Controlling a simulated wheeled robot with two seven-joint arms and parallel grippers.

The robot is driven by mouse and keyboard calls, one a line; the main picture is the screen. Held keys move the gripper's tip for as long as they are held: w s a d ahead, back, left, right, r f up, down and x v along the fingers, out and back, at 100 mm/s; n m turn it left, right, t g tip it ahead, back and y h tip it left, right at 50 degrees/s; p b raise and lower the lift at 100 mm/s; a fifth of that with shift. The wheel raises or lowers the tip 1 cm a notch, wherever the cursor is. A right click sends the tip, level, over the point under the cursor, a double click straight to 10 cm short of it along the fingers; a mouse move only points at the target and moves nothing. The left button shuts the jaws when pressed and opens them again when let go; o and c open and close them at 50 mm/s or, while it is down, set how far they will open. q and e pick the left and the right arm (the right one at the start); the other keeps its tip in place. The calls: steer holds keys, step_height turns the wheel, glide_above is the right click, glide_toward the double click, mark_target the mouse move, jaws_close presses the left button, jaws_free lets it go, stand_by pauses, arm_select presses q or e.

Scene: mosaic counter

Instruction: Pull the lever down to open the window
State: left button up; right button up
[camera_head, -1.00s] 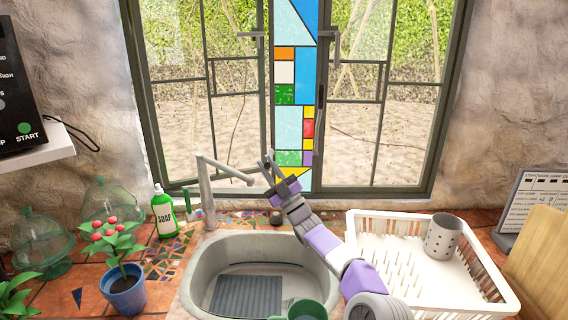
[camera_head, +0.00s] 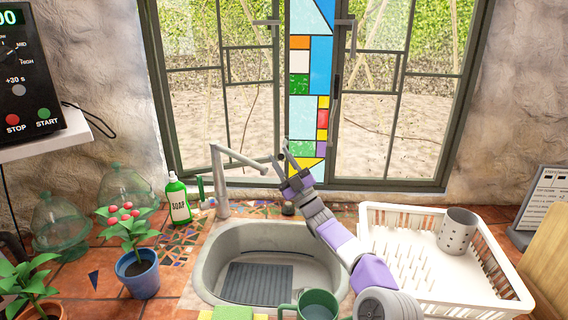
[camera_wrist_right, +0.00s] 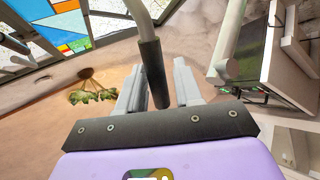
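The tall window (camera_head: 393,185) stands closed behind the sink. A dark upright lever (camera_head: 336,86) sits on its frame right of the stained-glass strip (camera_head: 300,85). Grey horizontal handles show higher up, one on each side of the strip. My right gripper (camera_head: 282,150) is low in front of the window, well below the lever in the picture and beside the faucet's spout end. In the right wrist view its fingers (camera_wrist_right: 158,85) are apart, with a grey rod with a dark sleeve (camera_wrist_right: 152,72) between or behind them; I cannot tell contact. My left gripper is not in view.
The grey faucet (camera_head: 220,185) rises at the sink (camera_head: 215,245). A green soap bottle (camera_head: 178,200) and potted plant (camera_head: 142,277) stand left. A white dish rack (camera_head: 440,300) stands right, a green mug (camera_head: 318,306) in front. A black appliance (camera_head: 30,75) is on a shelf.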

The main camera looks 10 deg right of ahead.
steer(key=v, duration=0.7)
steer(key=shift+s+d+f+b, duration=0.2)
steer(key=shift+b, duration=0.1)
